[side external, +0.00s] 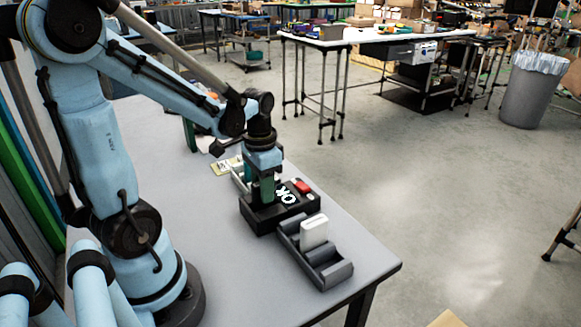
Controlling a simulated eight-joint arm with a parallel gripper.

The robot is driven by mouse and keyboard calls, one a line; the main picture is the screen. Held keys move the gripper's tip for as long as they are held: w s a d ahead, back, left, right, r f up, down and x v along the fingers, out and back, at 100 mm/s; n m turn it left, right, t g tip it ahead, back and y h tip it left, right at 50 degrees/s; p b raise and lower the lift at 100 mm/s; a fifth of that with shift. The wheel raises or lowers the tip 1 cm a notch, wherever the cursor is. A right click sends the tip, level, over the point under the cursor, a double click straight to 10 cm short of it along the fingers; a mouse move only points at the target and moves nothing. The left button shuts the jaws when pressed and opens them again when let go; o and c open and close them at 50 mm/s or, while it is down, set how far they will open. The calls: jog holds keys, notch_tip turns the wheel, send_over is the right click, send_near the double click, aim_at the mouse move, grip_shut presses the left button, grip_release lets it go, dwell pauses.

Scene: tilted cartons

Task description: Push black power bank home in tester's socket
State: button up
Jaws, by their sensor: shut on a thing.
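The tester is a low black box (262,217) on the grey table, with a white "OK" (286,193) and a red part (303,187) on top. My gripper (266,198) points down at the left part of the tester's top, with its fingers at or just above the socket area. It is shut on the black power bank, which is mostly hidden by the fingers and hard to tell from the dark tester. I cannot tell how deep the power bank sits in the socket.
A grey compartment tray (333,272) stands in front of the tester, with a white power bank (313,231) upright in it. The table's right edge is close to the grey tray.

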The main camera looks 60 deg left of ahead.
dwell(0.4)
jog(key=o, duration=1.1)
jog(key=shift+c, duration=0.2)
jog(key=shift+c, duration=0.2)
jog(key=c, duration=0.3)
jog(key=shift+r, duration=3.95)
